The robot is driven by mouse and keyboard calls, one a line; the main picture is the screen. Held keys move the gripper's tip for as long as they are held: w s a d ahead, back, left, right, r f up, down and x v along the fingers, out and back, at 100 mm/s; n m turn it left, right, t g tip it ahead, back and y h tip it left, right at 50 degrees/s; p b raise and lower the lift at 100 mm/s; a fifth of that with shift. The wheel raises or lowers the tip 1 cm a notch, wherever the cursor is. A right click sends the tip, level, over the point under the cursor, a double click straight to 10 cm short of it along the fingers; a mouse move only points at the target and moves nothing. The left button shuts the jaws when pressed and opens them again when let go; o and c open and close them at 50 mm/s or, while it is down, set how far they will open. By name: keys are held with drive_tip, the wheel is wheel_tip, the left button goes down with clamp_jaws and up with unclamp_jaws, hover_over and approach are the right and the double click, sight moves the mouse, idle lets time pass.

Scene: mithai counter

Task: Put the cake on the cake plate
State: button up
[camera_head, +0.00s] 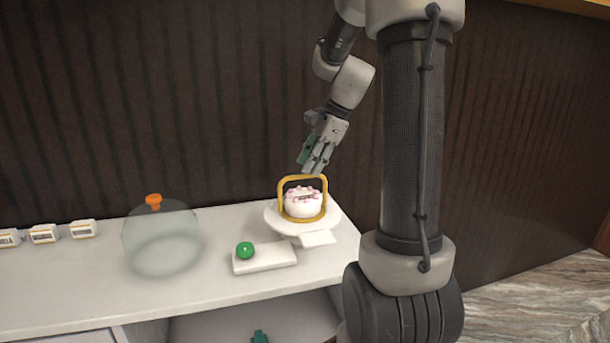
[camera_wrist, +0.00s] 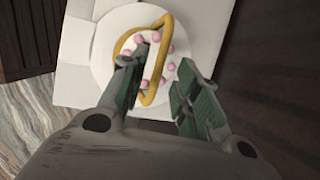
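The cake (camera_head: 303,203) is small, round and white with pink dots on top, with a gold hoop handle (camera_head: 281,196) standing up around it. It appears to sit on the round white cake plate (camera_head: 275,219) at the right end of the counter. In the wrist view, the cake (camera_wrist: 172,70), handle (camera_wrist: 152,99) and plate (camera_wrist: 103,50) lie below my fingers, which partly hide them. My gripper (camera_head: 316,168) is just above the handle, pointing down. In the wrist view my gripper (camera_wrist: 160,85) has its fingers apart, with nothing visibly clamped between them.
A clear dome (camera_head: 162,243) with an orange knob (camera_head: 153,201) stands left on the white counter (camera_head: 85,285). A green ball (camera_head: 245,250) rests on a white block (camera_head: 268,258) in front of the plate. Small white labelled boxes (camera_head: 44,234) stand far left. A dark ribbed wall rises behind.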

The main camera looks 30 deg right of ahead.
drive_tip(key=v, duration=0.6)
drive_tip(key=s+a+f+n+h, duration=0.1)
drive_tip(key=s+a+n, duration=0.2)
drive_tip(key=s+n, duration=0.4)
drive_tip(key=s+a+f+n+h, duration=0.1)
drive_tip(key=s+a+n, duration=0.2)
drive_tip(key=s+n, duration=0.3)
drive_tip(key=s+a+n+t+h, duration=0.1)
drive_tip(key=s+a+n, duration=0.2)
drive_tip(key=s+n, duration=0.4)
drive_tip(key=shift+s+f+n+h, duration=0.3)
drive_tip(key=shift+f+n+h, duration=0.1)
